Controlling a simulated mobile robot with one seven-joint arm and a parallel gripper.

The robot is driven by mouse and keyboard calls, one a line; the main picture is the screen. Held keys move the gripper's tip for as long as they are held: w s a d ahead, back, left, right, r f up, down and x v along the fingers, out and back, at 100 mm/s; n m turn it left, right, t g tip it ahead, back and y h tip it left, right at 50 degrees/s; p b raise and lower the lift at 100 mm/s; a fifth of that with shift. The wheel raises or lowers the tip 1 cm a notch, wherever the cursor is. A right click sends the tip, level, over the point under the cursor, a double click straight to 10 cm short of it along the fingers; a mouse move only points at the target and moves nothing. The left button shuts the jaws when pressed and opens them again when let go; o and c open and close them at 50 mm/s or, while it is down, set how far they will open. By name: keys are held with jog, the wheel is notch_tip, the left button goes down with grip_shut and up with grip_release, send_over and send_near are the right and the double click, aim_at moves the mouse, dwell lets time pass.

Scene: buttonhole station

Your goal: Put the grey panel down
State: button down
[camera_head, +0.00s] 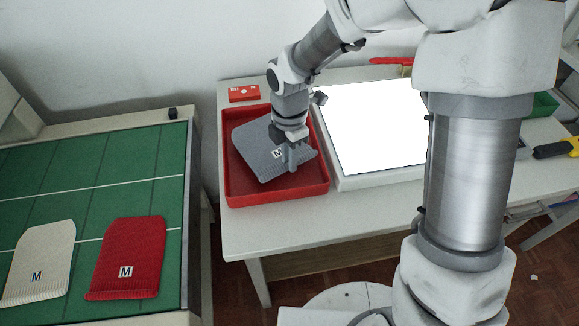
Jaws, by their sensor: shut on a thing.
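The grey panel (258,146) is a knitted piece with a ribbed edge and a white label marked M. It is in or just over the red tray (322,190) on the white table; I cannot tell whether it touches the tray floor. My gripper (291,163) points down at the panel's right part, beside the label, and is shut on it. The fingertips and the part of the panel between them are partly hidden.
A bright light panel (375,125) lies right of the tray. A small red box (243,93) sits behind the tray. On the left, a green mat (100,185) bears a cream panel (40,262) and a red panel (128,255). A yellow-black tool (555,149) lies at far right.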

notch_tip(320, 180, down, 4)
jog(key=shift+r+b, duration=0.25)
jog(key=shift+b, duration=0.1)
jog(key=shift+r, duration=0.1)
jog(key=c, duration=0.8)
grip_release()
